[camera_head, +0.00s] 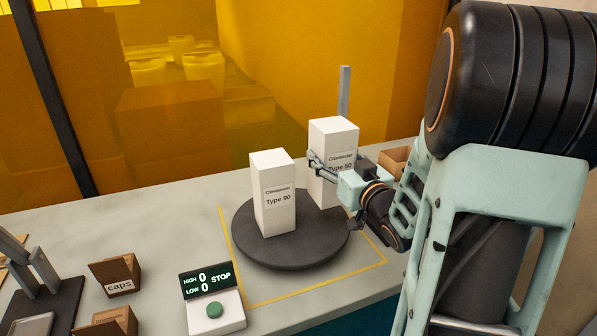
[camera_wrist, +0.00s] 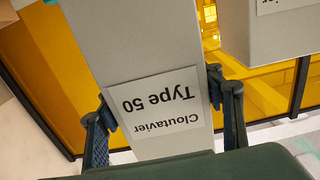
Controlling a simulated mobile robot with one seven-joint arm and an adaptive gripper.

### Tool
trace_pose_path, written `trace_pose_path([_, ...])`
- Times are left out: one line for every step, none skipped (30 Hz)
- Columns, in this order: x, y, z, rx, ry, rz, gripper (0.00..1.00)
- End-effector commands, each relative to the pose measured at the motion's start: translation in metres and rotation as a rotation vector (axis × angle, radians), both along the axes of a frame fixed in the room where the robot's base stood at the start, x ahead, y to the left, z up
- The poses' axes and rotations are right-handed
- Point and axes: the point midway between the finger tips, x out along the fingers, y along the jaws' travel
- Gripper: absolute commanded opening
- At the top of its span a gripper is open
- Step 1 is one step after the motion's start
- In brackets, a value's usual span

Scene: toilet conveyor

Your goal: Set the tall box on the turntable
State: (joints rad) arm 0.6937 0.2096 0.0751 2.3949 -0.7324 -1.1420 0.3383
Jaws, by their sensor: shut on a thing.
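A tall white box (camera_head: 333,135) labelled "Cloutavier Type 50" is in my gripper (camera_head: 318,163), upright over the back right part of the dark round turntable (camera_head: 290,257). Whether its base touches the turntable I cannot tell. In the wrist view my gripper's fingers (camera_wrist: 165,120) are closed on both sides of this box (camera_wrist: 135,45), whose label reads upside down. A second tall white box (camera_head: 273,215) with a similar label stands upright on the turntable to the left. Part of it (camera_wrist: 283,45) shows in the wrist view at top right.
A display (camera_head: 207,279) reading HIGH 0, LOW 0, STOP stands above a green button (camera_head: 214,309) in front. A "caps" box (camera_head: 117,279) is at left, and a brown box (camera_head: 395,160) behind my wrist. A grey post (camera_head: 344,92) rises behind the held box. Yellow lines (camera_head: 300,294) frame the turntable.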

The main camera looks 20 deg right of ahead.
Motion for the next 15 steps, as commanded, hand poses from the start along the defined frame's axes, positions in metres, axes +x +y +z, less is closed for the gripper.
trace_pose_path([0.008,0.002,-0.012,0.003,0.001,0.002,0.27])
trace_pose_path([0.012,0.002,-0.016,0.003,0.000,0.002,0.27])
trace_pose_path([0.016,0.003,-0.022,0.002,0.000,0.003,0.27])
trace_pose_path([0.019,0.003,-0.025,0.002,0.000,0.003,0.27])
trace_pose_path([0.022,0.003,-0.028,0.001,-0.001,0.001,0.27])
trace_pose_path([0.025,0.003,-0.031,0.000,-0.002,0.001,0.27])
trace_pose_path([0.027,0.004,-0.033,0.000,-0.002,0.001,0.27])
trace_pose_path([0.029,0.004,-0.035,0.000,-0.002,0.001,0.27])
trace_pose_path([0.030,0.004,-0.036,-0.001,-0.003,0.001,0.27])
trace_pose_path([0.031,0.004,-0.036,-0.001,-0.004,0.001,0.27])
trace_pose_path([0.032,0.004,-0.037,-0.001,-0.004,0.001,0.27])
trace_pose_path([0.033,0.004,-0.039,-0.001,-0.004,0.001,0.27])
trace_pose_path([0.034,0.004,-0.041,-0.001,-0.003,0.001,0.27])
trace_pose_path([0.036,0.005,-0.043,-0.001,-0.003,0.001,0.27])
trace_pose_path([0.038,0.005,-0.047,0.000,-0.002,0.001,0.27])
